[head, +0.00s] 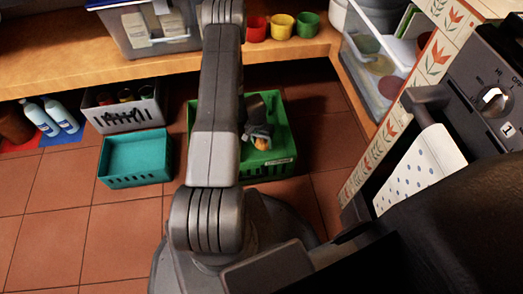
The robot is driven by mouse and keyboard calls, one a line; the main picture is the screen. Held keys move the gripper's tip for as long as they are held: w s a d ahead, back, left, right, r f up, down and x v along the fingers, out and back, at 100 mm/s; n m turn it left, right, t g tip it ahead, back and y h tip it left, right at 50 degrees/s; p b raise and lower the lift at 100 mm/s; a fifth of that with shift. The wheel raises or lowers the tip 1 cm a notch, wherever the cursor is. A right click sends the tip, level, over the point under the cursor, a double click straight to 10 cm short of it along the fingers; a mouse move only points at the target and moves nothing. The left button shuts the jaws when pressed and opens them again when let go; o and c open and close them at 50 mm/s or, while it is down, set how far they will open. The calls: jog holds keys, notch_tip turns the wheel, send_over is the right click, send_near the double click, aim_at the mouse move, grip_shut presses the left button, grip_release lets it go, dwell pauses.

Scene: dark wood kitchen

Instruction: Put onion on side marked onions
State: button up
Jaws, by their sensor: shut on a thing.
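My gripper (258,134) is low over the green crate (283,120) on the tiled floor, right of my arm. It is shut on a small orange-brown thing, which I take to be the onion (261,144); only a little of it shows between the fingers. I cannot tell whether it touches the crate's floor.
A teal basket (137,178) and a grey bin (93,116) with dark lettering stand to the left. Blue-white bottles (50,117) stand further left. A wooden shelf (160,68) with cups runs behind. An oven (480,85) with a hanging towel (420,170) is at right.

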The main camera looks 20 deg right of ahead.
aim_at(259, 139)
notch_tip(259, 139, down, 8)
jog(key=shift+r+b, duration=0.2)
jog(key=shift+b, duration=1)
jog(key=shift+f, duration=0.1)
jog(key=o, duration=1)
jog(key=shift+o, duration=0.2)
jog(key=r+p, duration=0.1)
jog(key=r, duration=0.3)
jog(key=r+p, duration=0.2)
jog(key=r, duration=0.2)
jog(key=w+a+r+p, duration=0.1)
jog(key=r, duration=0.3)
jog(key=shift+w+a+r+p, duration=0.1)
jog(key=shift+p, duration=0.3)
